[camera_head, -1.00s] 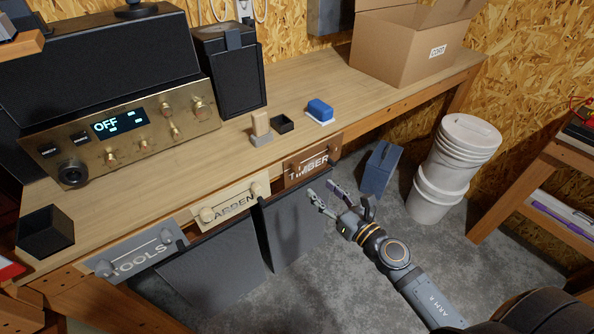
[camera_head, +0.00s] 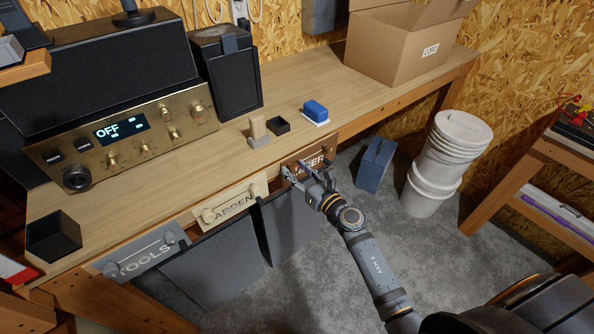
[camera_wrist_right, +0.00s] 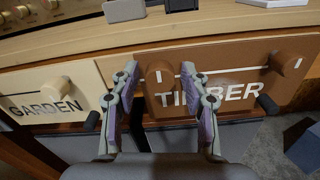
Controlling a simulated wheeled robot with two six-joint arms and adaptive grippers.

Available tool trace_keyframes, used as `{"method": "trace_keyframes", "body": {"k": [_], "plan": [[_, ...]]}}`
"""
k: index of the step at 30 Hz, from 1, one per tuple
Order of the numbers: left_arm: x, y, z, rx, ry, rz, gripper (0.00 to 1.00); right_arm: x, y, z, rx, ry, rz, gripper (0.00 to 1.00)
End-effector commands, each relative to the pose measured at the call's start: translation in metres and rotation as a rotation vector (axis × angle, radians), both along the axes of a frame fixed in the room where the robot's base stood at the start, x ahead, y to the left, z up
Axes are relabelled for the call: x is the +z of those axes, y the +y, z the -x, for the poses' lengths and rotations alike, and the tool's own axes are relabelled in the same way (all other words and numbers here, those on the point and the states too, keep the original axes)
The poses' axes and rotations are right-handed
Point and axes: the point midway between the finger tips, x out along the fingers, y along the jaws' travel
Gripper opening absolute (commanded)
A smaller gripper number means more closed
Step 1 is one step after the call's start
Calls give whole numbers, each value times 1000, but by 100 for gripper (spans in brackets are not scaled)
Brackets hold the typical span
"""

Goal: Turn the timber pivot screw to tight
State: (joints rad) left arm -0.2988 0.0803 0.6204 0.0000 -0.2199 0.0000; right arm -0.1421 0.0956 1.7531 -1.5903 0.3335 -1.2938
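The brown TIMBER panel (camera_head: 331,148) is on the bench's front edge, right of the GARDEN panel. Which knob is the pivot screw I cannot tell. My right gripper (camera_head: 295,169) is at the panel's left end. My left gripper is not in view.
The GARDEN panel (camera_head: 230,206) and TOOLS panel (camera_head: 140,258) sit to the left. Dark bins hang below. White buckets (camera_head: 440,160) stand on the floor.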

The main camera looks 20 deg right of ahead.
Motion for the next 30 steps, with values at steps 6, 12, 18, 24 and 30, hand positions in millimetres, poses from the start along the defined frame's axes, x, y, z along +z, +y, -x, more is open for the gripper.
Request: {"method": "trace_keyframes", "body": {"k": [6, 12, 18, 24, 30], "plan": [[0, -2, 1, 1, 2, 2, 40, 0, 0, 0, 0, 0, 0, 12], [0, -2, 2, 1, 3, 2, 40, 0, 0, 0, 0, 1, -2, 0], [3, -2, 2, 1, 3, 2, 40, 1, 0, 0, -1, 13, -37, 0], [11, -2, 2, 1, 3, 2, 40, 2, -1, 0, -1, 53, -142, 0], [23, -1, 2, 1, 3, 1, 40, 3, -1, 0, -1, 113, -309, 0]]}}
